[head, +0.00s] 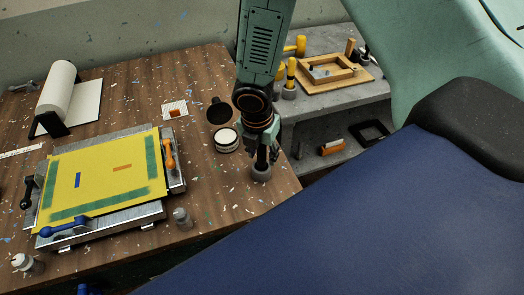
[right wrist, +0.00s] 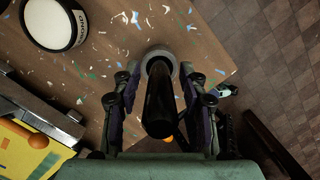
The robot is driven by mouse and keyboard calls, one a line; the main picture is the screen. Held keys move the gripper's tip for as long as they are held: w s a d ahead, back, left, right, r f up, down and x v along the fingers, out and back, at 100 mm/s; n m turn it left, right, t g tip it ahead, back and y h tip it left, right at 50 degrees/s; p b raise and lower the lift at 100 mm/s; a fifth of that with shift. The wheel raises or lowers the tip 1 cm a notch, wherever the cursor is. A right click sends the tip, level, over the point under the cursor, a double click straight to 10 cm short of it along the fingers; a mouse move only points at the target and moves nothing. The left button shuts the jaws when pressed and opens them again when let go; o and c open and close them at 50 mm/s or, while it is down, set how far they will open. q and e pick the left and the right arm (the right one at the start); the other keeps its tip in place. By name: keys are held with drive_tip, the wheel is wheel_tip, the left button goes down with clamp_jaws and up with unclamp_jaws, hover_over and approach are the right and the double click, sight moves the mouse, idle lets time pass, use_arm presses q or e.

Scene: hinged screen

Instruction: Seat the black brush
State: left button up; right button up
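The black brush (head: 262,156) stands about upright in a round grey holder (head: 261,173) near the table's right edge. My right gripper (head: 270,143) is just above the holder, around the brush's upper part. In the right wrist view, the dark handle of the brush (right wrist: 160,105) runs down between the fingers to the grey ring of the holder (right wrist: 160,62). The fingers (right wrist: 162,92) are apart, with a visible gap on both sides of the handle. How deep the brush sits is hidden. My left gripper is not in view.
A yellow screen frame (head: 100,185) with coloured clamps fills the table's left part. A grey bench (head: 335,100) with a wooden frame (head: 325,74) stands behind.

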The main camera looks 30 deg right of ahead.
drive_tip(key=shift+o, duration=0.2)
wheel_tip(320, 180, up, 12)
drive_tip(key=a, duration=0.1)
drive_tip(key=shift+s+a, duration=0.35)
drive_tip(key=shift+s, duration=0.1)
drive_tip(key=shift+f, duration=0.1)
idle(0.5)
